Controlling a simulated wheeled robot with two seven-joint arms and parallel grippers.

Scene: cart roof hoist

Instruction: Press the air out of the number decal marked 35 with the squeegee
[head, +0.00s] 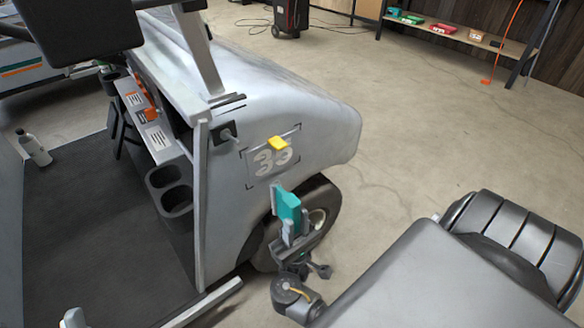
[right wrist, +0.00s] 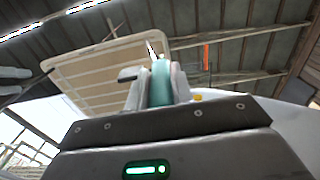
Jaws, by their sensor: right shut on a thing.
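The number decal marked 35 (head: 264,164) is on the cart's silver side panel, above the wheel, with dark corner marks around it. A small yellow piece (head: 278,143) covers part of its upper right. My right gripper (head: 289,232) is just below the decal, shut on a teal block-like tool, seemingly the squeegee (head: 287,207). The tool's top is close to the decal's lower edge; I cannot tell whether it touches. In the right wrist view the squeegee (right wrist: 160,83) stands between the fingers.
The cart's wheel (head: 322,215) is right beside my right gripper. The cart's post (head: 201,200) and cup holders (head: 171,190) are to the left. A bottle (head: 35,148) stands on the cart's dark floor. Open concrete lies to the right, with a shelf (head: 455,40) at the back.

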